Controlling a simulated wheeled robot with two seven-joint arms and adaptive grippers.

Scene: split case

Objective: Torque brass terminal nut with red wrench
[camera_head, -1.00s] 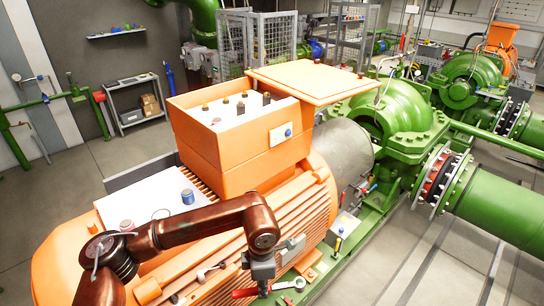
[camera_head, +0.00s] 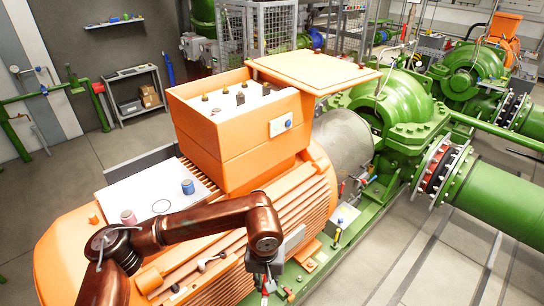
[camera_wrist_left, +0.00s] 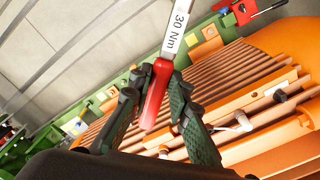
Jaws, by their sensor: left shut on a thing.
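The red wrench (camera_wrist_left: 157,94) has a red handle and a pale shaft marked "30 Nm". My left gripper (camera_wrist_left: 159,82) is shut on its red handle, with the shaft sticking out past the fingers in the left wrist view. In the head view my left gripper (camera_head: 267,278) is low beside the orange motor, and only a bit of red shows there. The open orange terminal box (camera_head: 240,150) on the motor holds several small studs with brass-coloured or dark tops (camera_head: 241,98). I cannot tell which is the task's nut. My right gripper is out of view.
The box's orange lid (camera_head: 315,72) sits at its back right edge. A white sheet (camera_head: 150,200) with a blue-topped can (camera_head: 188,187) and a pinkish spool (camera_head: 128,217) lies on the ribbed motor (camera_head: 290,220). Green pump housings (camera_head: 395,105) stand to the right.

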